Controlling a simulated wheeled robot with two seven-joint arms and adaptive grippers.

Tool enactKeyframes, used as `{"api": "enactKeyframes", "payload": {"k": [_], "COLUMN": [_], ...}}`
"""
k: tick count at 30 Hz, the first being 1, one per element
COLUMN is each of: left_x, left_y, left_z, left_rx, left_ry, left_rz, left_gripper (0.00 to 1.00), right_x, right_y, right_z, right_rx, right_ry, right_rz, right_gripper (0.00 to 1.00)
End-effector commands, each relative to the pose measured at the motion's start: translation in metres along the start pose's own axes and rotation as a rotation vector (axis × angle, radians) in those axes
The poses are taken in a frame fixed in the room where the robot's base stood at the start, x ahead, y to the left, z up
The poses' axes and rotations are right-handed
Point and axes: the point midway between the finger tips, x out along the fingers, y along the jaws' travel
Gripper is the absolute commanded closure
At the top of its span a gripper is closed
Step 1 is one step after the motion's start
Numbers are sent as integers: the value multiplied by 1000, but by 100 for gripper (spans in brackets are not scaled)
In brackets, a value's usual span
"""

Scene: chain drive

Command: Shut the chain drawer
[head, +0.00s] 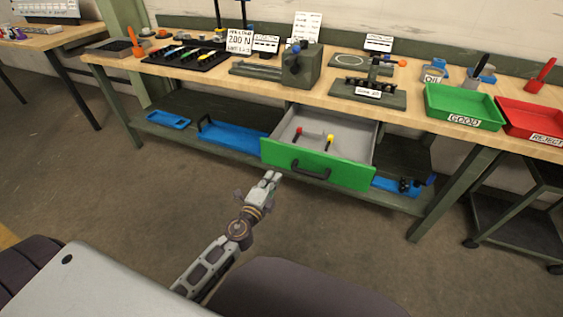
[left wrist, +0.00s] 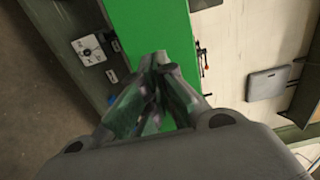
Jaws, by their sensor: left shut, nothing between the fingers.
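The chain drawer (head: 318,165) has a green front with a dark bar handle (head: 310,172) and stands pulled out below the workbench top. Inside its grey tray lie two small items, one with a red end (head: 298,131) and one with a yellow end (head: 330,139). My left gripper (head: 272,176) is shut and empty, just in front of the drawer front, left of the handle. In the left wrist view its closed fingers (left wrist: 158,75) overlap the green drawer front (left wrist: 150,28). I cannot tell whether they touch it. My right gripper is not in view.
The wooden workbench (head: 215,78) carries tools, a vise-like block (head: 301,66), a green GOOD tray (head: 463,106) and a red REJECT tray (head: 532,121). Blue trays (head: 232,136) lie on the lower shelf. A dark cart (head: 520,205) stands at the right. The floor before the drawer is clear.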

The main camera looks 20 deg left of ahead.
Motion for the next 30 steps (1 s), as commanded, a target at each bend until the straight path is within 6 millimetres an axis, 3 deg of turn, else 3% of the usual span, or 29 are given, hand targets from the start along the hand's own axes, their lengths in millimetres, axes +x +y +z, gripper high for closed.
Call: {"api": "enactKeyframes", "payload": {"k": [30], "left_x": [74], "left_y": [0], "left_z": [0], "left_rx": [-1], "left_ry": [1], "left_rz": [0], "left_gripper": [100], "right_x": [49], "right_y": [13], "right_z": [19], "right_rx": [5], "right_ry": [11], "right_rz": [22], "right_gripper": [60]}}
